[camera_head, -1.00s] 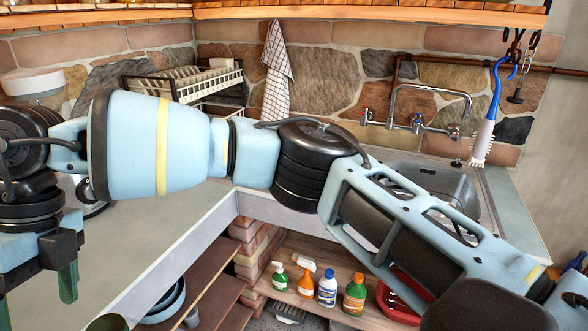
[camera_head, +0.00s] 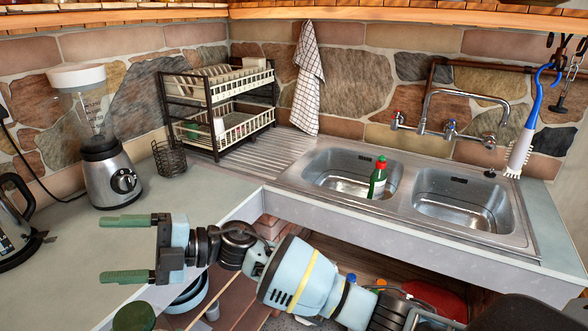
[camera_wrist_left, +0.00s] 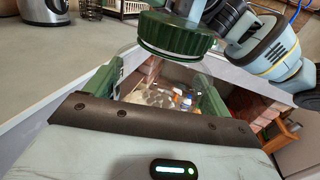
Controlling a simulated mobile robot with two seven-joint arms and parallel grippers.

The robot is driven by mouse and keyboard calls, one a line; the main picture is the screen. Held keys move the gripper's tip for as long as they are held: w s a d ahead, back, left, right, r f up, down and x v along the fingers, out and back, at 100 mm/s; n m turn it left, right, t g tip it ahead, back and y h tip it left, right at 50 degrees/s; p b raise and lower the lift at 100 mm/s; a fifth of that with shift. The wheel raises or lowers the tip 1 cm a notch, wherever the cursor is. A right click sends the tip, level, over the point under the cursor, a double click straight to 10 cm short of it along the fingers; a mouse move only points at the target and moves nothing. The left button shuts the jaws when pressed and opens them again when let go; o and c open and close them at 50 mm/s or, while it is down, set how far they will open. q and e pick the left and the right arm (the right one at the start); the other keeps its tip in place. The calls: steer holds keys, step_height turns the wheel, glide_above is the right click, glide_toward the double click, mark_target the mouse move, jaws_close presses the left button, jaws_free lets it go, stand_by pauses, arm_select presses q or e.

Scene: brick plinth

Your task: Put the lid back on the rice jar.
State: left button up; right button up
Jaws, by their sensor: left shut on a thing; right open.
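A dark green ribbed lid (camera_wrist_left: 175,35) sits at the top of a clear jar (camera_wrist_left: 165,78) in the left wrist view. I cannot tell whether it is fully seated. The jar is between the green fingers of my left gripper (camera_wrist_left: 163,92), which is shut on it. In the head view only the round lid top (camera_head: 134,317) shows, cut off by the bottom edge. The jar and left gripper are hidden there. My right gripper (camera_head: 124,249) is open and empty, its green fingers pointing left, apart from the lid.
A blender (camera_head: 108,170), a wire basket (camera_head: 169,158) and a dish rack (camera_head: 215,105) stand along the back wall. A kettle (camera_head: 14,225) is at the left. The double sink (camera_head: 400,195) holds a green bottle (camera_head: 378,178). The left counter (camera_head: 75,255) is mostly clear.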

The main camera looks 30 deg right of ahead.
steer(key=w+d+f+m+t+h, duration=0.3)
steer(key=d+f+m+t, duration=0.7)
steer(key=m+t, duration=0.1)
steer(key=s+d+f+m+t+h, duration=0.2)
steer(key=s+d+f+m+h, duration=0.15)
steer(key=f+m, duration=0.2)
steer(key=s+d+f+m+t+h, duration=0.2)
steer(key=f+m+h, duration=0.3)
steer(key=f, duration=0.2)
steer(key=s+d+f+m+g+h, duration=0.2)
steer(key=s+f, duration=0.4)
steer(key=s, duration=0.4)
steer(key=s+d+f+m+g+h, duration=0.3)
steer(key=s+f, duration=0.4)
steer(key=s, duration=0.3)
steer(key=s+d+f+m+g+h, duration=0.2)
steer(key=s+d+f+m+g, duration=0.1)
steer(key=s+f, duration=0.4)
steer(key=s+d+m, duration=0.1)
steer(key=s+d, duration=0.1)
steer(key=s, duration=0.1)
steer(key=shift+s+f, duration=0.15)
steer(key=shift+s, duration=0.05)
steer(key=shift+h, duration=0.25)
